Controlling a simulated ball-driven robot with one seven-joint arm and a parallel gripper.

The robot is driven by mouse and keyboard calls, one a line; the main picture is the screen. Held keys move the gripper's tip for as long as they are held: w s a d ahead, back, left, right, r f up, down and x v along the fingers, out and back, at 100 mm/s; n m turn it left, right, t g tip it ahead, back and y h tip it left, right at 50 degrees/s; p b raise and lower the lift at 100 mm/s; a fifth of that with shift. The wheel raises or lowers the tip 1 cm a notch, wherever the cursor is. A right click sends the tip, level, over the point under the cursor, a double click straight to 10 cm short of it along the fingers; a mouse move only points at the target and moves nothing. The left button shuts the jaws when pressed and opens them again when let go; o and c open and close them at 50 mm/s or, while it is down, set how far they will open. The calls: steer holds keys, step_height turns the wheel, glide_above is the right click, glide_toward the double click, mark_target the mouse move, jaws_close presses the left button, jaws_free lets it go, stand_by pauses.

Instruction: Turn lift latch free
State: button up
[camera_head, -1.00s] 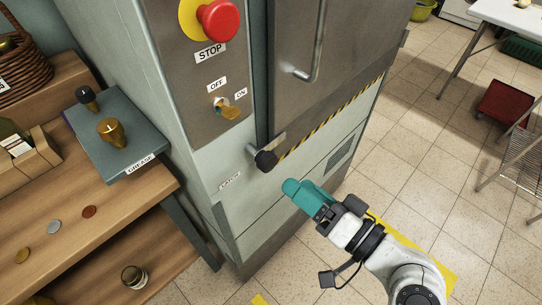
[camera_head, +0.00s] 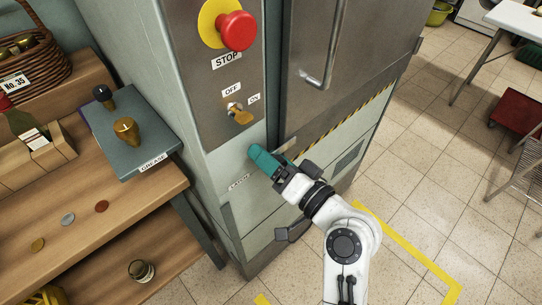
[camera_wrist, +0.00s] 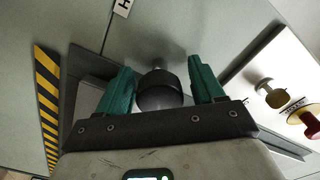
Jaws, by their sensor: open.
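The latch's dark round knob (camera_wrist: 160,95) shows in the wrist view between my fingers, with part of its metal stem beyond it. In the head view my gripper (camera_head: 262,158) covers the latch at the lower corner of the steel door (camera_head: 335,75). My gripper also shows in the wrist view (camera_wrist: 159,68), its two teal fingers apart, one on each side of the knob. There are gaps between the fingers and the knob.
A red stop button (camera_head: 237,31) and an OFF/ON key switch (camera_head: 238,113) sit on the panel above. A wooden bench (camera_head: 110,215) with a grey grease box (camera_head: 125,135) stands to the left.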

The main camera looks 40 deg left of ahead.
steer(key=shift+r, duration=0.1)
jaws_close()
stand_by(0.5)
